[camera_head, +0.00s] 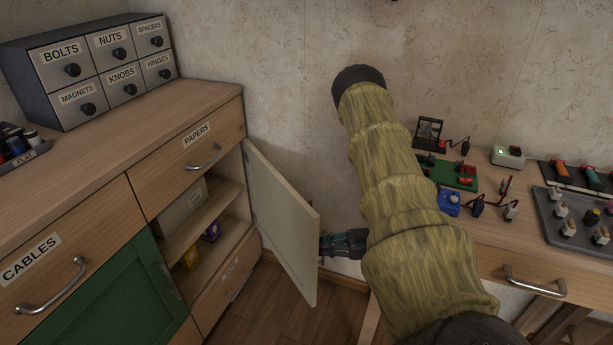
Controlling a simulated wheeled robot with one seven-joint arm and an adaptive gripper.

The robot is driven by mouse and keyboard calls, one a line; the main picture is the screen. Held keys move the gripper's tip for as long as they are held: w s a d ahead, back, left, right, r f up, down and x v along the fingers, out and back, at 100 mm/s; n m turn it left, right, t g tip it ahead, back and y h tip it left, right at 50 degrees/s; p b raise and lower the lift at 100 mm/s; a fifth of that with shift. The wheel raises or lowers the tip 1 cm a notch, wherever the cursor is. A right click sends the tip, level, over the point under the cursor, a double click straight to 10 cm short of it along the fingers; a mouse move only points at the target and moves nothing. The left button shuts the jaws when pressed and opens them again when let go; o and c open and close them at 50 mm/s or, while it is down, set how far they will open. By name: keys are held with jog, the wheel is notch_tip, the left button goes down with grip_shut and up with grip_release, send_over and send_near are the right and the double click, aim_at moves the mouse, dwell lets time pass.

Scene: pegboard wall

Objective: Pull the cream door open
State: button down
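The cream door (284,222) of the wooden cabinet stands swung outward, hinged on its right side beside the shelves.
Inside the open compartment are a pale box (183,208), a purple item (211,231) and a yellow item (190,258). A green door (112,292) is left of it. A workbench (490,240) with small electronics stands at right. Wooden floor (300,322) shows below.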

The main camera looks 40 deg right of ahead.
jog(key=shift+d, duration=0.15)
dwell(0.3)
jog(key=c, duration=1.5)
grip_release()
jog(key=shift+c, duration=0.2)
jog(key=shift+a, duration=0.2)
